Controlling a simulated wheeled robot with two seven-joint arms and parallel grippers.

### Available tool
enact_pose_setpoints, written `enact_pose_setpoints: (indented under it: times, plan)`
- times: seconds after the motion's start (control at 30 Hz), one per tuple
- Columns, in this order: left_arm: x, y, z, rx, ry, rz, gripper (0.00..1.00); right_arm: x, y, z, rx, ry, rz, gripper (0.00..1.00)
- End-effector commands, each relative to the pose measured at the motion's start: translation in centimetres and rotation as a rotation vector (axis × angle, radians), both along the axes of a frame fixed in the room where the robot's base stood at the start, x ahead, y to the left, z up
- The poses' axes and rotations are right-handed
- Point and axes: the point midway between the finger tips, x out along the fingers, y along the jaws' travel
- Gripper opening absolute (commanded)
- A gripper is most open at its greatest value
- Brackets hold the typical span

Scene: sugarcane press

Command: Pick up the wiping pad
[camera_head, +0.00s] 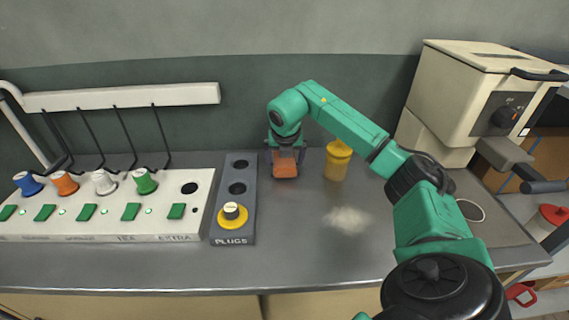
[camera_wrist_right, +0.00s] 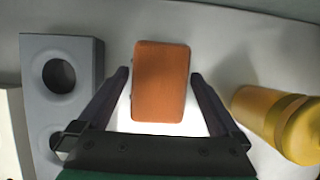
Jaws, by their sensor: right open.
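The wiping pad (camera_head: 285,167) is a small orange-brown block on the grey counter, just below my right gripper in the head view. In the right wrist view the pad (camera_wrist_right: 160,82) lies between and partly beyond the two fingertips, with a gap on each side. My right gripper (camera_head: 284,155) points down over it; it is open and empty in the right wrist view (camera_wrist_right: 159,75). I cannot tell how high the fingertips are above the counter. My left gripper is not in view.
A yellow container (camera_head: 337,162) stands close right of the pad. The grey plug holder (camera_head: 237,200) is to its left, beside a white panel (camera_head: 110,225) with coloured knobs. A pale powdery patch (camera_head: 347,220) lies on the counter in front. A beige press (camera_head: 470,95) stands at right.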

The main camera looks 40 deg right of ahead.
Motion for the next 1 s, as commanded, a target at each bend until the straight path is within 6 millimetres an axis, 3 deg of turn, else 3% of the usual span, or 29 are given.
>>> enact_pose_setpoints:
  times: [0.43,0.6,0.63,1.0]
  plan:
    - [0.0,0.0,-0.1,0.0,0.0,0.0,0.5,0.0,0.0,-0.3,0.0,0.0,0.0,1.0]
    - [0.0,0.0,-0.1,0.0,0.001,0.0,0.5,0.0,0.0,-0.3,0.001,0.001,0.0,0.35]
    - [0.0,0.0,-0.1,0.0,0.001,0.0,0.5,0.0,0.0,-0.3,0.001,0.001,0.0,0.26]
    - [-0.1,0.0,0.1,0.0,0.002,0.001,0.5,0.0,0.0,0.7,0.0,-0.001,-0.001,0.26]
